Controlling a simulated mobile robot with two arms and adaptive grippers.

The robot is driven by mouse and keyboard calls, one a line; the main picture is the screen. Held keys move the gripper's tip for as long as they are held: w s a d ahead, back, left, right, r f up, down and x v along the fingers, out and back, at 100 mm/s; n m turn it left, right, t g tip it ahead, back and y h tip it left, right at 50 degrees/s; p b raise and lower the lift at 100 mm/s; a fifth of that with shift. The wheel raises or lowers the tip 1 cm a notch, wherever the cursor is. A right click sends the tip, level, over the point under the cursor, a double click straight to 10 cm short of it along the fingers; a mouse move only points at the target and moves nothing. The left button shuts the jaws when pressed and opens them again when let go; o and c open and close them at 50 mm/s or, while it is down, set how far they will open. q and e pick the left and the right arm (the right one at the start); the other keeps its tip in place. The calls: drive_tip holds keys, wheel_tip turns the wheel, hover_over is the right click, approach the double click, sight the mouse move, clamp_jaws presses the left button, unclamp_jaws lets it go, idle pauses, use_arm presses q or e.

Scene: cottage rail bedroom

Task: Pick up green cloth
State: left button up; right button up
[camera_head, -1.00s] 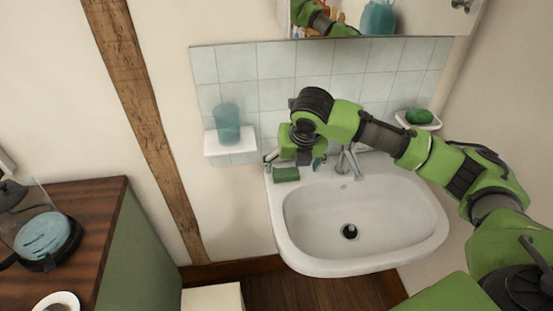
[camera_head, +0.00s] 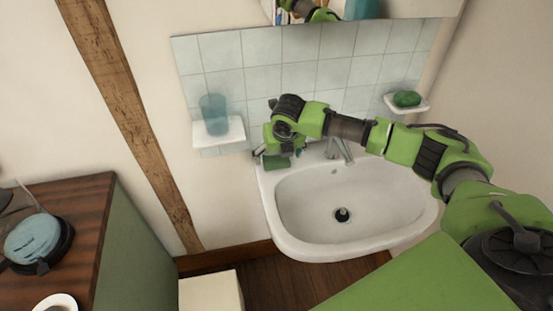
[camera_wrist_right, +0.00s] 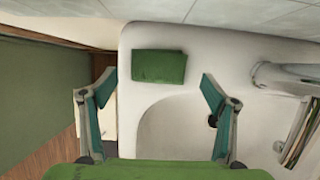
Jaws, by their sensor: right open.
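The green cloth (camera_head: 276,162) is a small folded dark green rectangle. It lies on the back left corner of the white sink (camera_head: 300,243). In the right wrist view the cloth (camera_wrist_right: 159,66) lies flat, beyond and between the spread fingertips. My right gripper (camera_wrist_right: 158,80) is open and empty, and the cloth is clear of both fingers. In the head view my right gripper (camera_head: 277,152) points down over the sink's back left corner, with its fingers partly hidden by the wrist. My left gripper is not in view.
The faucet (camera_head: 341,150) stands just right of the cloth. A soap dish holds green soap (camera_head: 407,98) at right. A wooden-topped cabinet (camera_head: 90,205) stands at left.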

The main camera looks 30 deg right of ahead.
sight(276, 160)
drive_tip(key=shift+x, duration=1.2)
drive_tip(key=shift+w+f, duration=0.15)
drive_tip(key=shift+f, duration=0.1)
drive_tip(key=c, duration=1.1)
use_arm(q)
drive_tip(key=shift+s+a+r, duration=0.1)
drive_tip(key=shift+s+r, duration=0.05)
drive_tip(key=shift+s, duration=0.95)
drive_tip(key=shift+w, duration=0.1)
